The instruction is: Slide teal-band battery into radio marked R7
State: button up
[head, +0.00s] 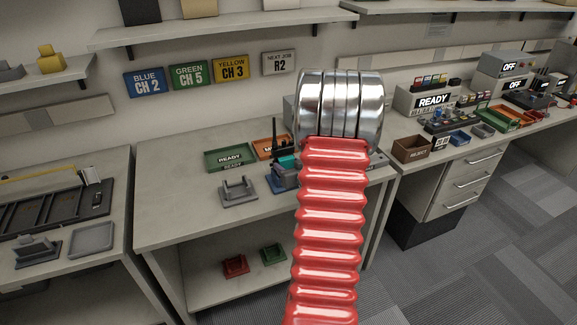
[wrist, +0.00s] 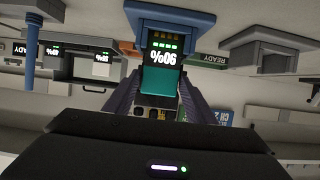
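The teal-band battery (wrist: 159,80) shows in the wrist view with a lit display reading 90%, upside down. It is in line with a blue holder (wrist: 170,18); I cannot tell how far it sits in it. My gripper (wrist: 159,84) has its two dark fingers against both sides of the battery and looks shut on it. In the head view the teal of the battery (head: 288,163) shows beside a blue stand (head: 282,184), partly behind my red arm, which hides my gripper. A dark antenna stands there. I cannot read an R7 mark anywhere.
A grey cradle (head: 238,191) stands left of the blue stand. A green READY tray (head: 230,157) and an orange tray (head: 268,148) lie behind. A brown REJECT box (head: 411,149) is on the right bench. The workbench's left part (head: 170,215) is clear.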

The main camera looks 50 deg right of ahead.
jog(key=o, duration=0.3)
jog(key=v, duration=1.3)
jog(key=shift+s+a+r, duration=0.15)
jog(key=shift+s, duration=0.15)
dwell(0.9)
